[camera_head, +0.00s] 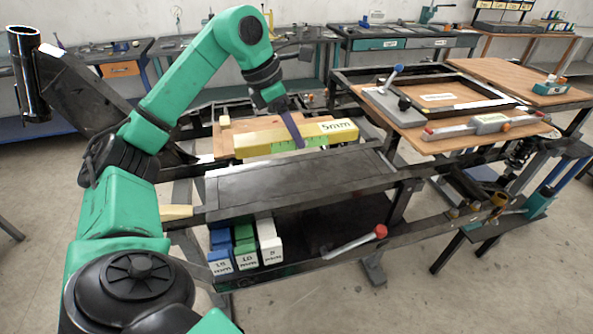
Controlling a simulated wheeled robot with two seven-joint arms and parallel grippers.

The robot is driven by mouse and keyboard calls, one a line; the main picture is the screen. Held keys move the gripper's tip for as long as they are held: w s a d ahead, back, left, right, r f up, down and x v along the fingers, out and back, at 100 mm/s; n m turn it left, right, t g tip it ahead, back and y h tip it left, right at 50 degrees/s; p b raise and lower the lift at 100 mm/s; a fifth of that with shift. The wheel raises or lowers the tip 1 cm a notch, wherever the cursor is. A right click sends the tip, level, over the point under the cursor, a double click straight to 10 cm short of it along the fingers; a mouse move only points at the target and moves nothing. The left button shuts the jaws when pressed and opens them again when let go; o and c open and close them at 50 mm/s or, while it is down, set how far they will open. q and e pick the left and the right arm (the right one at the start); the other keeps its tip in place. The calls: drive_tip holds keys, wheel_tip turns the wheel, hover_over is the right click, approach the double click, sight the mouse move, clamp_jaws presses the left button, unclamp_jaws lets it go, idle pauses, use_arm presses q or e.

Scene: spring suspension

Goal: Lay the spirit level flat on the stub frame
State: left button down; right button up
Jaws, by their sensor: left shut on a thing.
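The yellow spirit level (261,136), a long bar with a green face and a "5mm" mark at its right end, lies nearly level across the picture. My left gripper (297,143) comes down from above and is shut on it near its middle. The fingers cover a small part of the bar. A dark metal frame (300,180) with a broad flat top lies just in front of the level; I take it to be the stub frame. I cannot tell whether the level touches anything beneath it. My right gripper is not in view.
Blue, green and white marked blocks (268,240) stand on a lower shelf beside a red-handled tool (380,231). At right, a wooden board (440,141) carries a black rectangular frame and tools. A brown board (224,142) lies behind the level. The dark flat top is clear.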

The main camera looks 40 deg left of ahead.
use_arm(q)
drive_tip(key=f, duration=0.3)
drive_tip(key=w+f+b, duration=0.1)
drive_tip(key=f, duration=0.1)
drive_tip(key=shift+a+f, duration=0.1)
drive_tip(key=shift+f, duration=0.2)
drive_tip(key=f, duration=0.4)
drive_tip(key=shift+w+f+b, duration=0.1)
drive_tip(key=shift+w+b, duration=0.1)
drive_tip(key=shift+b, duration=0.15)
drive_tip(key=shift+s+f, duration=0.1)
drive_tip(key=shift+s, duration=0.05)
drive_tip(key=shift+f, duration=0.15)
drive_tip(key=shift+c, duration=0.5)
unclamp_jaws()
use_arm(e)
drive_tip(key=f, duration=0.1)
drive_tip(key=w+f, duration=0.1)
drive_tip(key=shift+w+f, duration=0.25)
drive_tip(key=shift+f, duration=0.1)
